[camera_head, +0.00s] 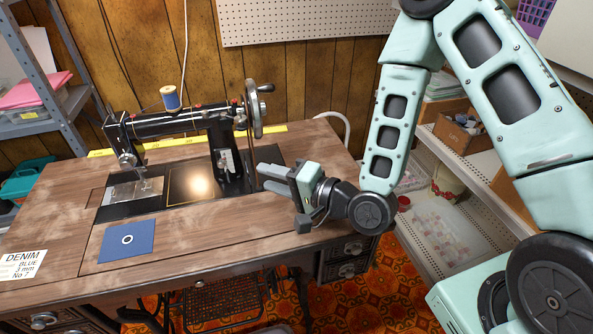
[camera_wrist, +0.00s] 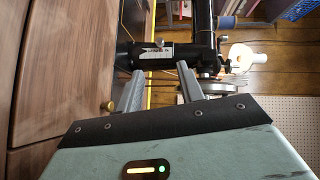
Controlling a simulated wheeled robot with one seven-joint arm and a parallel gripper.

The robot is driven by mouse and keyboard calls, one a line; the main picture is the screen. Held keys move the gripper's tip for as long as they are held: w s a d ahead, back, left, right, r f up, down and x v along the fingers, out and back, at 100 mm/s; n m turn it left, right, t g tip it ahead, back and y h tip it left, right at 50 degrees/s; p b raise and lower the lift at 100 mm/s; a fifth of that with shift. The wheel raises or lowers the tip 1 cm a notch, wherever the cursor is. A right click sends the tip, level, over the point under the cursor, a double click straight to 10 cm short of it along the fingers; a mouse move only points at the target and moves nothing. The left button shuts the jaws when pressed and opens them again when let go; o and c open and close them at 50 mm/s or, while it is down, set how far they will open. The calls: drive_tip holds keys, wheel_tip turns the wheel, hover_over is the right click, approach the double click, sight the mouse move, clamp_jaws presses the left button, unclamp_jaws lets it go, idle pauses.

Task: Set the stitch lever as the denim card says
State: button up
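The black sewing machine (camera_head: 190,125) stands on the wooden treadle table. A small pale plate with markings (camera_head: 226,160) is on its right pillar; it also shows in the wrist view (camera_wrist: 157,54), with a dark knob-like part at its edge. I cannot read the lever's setting.
The handwheel (camera_head: 255,108) with its crank stands above and behind my gripper. A blue thread spool (camera_head: 171,98) sits on top of the machine. A yellow measuring strip (camera_head: 270,130) runs along the table's back. The table's front right is clear.

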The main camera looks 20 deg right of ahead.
drive_tip(key=shift+p+v, duration=2.7)
drive_tip(key=shift+p, duration=0.45)
drive_tip(key=s+r+n+g+h+p, duration=0.2)
drive_tip(key=s+r+n+g+h, duration=0.8)
drive_tip(key=s+r+n, duration=0.5)
drive_tip(key=s+r+g, duration=0.2)
drive_tip(key=s+r, duration=0.1)
drive_tip(key=shift+r+h, duration=0.2)
drive_tip(key=shift+h, duration=0.1)
drive_tip(key=shift+s+d, duration=0.1)
drive_tip(key=shift+d, duration=0.05)
idle(1.4)
